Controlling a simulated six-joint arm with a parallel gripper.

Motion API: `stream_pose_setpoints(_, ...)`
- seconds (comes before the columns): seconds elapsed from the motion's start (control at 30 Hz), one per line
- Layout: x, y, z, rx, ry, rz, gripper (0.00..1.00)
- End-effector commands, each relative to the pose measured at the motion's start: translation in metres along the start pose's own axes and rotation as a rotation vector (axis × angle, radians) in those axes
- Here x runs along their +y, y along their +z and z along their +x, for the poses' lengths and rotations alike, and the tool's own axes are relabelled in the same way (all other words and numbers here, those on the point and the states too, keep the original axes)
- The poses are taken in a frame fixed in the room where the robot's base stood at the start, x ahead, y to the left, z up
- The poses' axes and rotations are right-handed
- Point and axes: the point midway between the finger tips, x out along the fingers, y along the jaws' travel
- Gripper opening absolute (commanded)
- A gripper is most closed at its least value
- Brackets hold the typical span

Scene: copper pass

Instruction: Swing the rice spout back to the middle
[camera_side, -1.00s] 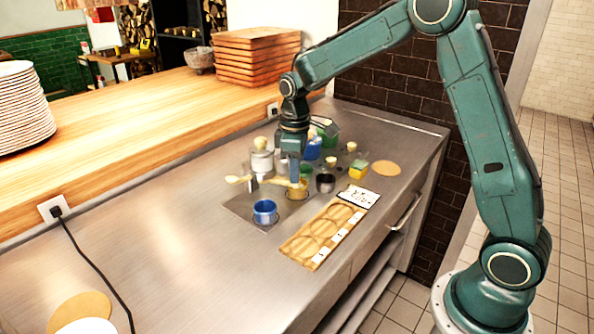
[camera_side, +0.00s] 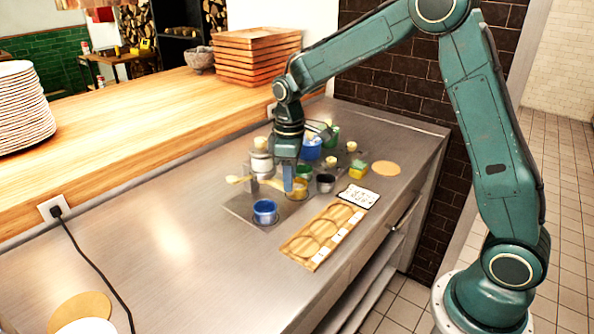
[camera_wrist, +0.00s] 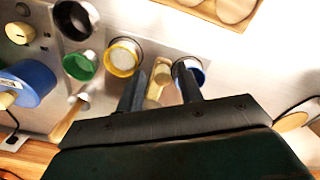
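The pale wooden spout (camera_wrist: 156,90) lies between a yellow-rimmed cup and a blue cup in the wrist view. In the side view a pale wooden bar with a rounded end (camera_side: 238,179), which looks like the spout, reaches left from my gripper. My gripper (camera_wrist: 160,72) points down with its two fingers apart, one on each side of the spout, with gaps visible. Contact cannot be told. In the side view my gripper (camera_side: 289,184) is just left of the yellow-rimmed cup (camera_side: 299,193) and hides part of the spout.
The blue cup (camera_side: 265,212) stands on a metal plate at the front. A dark cup (camera_side: 325,183), a green cup (camera_wrist: 80,65) and a large blue container (camera_wrist: 32,83) crowd nearby. A wooden board with round recesses (camera_side: 312,236) lies to the right.

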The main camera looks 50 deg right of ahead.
Motion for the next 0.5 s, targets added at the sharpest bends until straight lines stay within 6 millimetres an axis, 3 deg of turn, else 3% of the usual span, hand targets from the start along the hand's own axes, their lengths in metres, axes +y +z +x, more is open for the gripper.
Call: stream_pose_setpoints(0.5,0.0,0.0,-0.026,0.002,0.001,0.0,0.36)
